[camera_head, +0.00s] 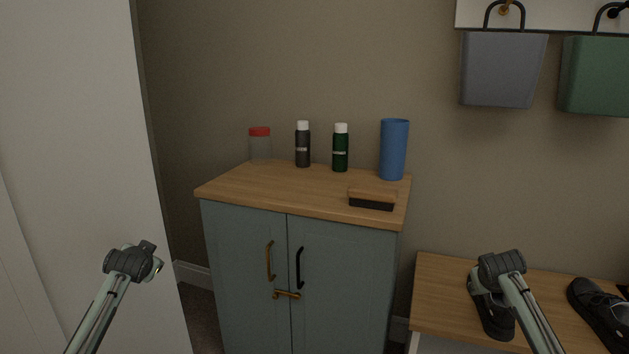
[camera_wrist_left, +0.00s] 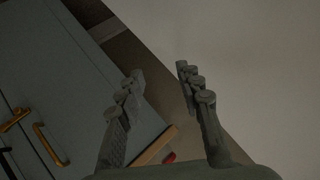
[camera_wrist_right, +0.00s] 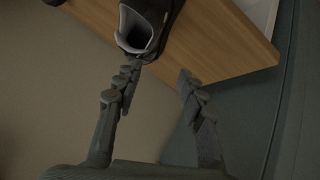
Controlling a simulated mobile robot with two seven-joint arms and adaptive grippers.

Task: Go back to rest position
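My left gripper (camera_head: 133,262) is raised in front of the white panel, left of the blue-grey cabinet. In the left wrist view its two fingers (camera_wrist_left: 158,85) stand apart with nothing between them. My right gripper (camera_head: 502,268) is in front of the low wooden bench and hides part of a dark shoe. In the right wrist view its fingers (camera_wrist_right: 157,85) are apart and empty, with a shoe beyond them.
The cabinet (camera_head: 245,270) has two doors with handles. On its wooden top are a red-lidded jar (camera_head: 260,146), two dark bottles (camera_head: 303,145), a blue cylinder (camera_head: 394,150) and a brush (camera_head: 372,198). The bench (camera_head: 440,298) bears dark shoes (camera_head: 600,312). Bags (camera_head: 500,70) hang above.

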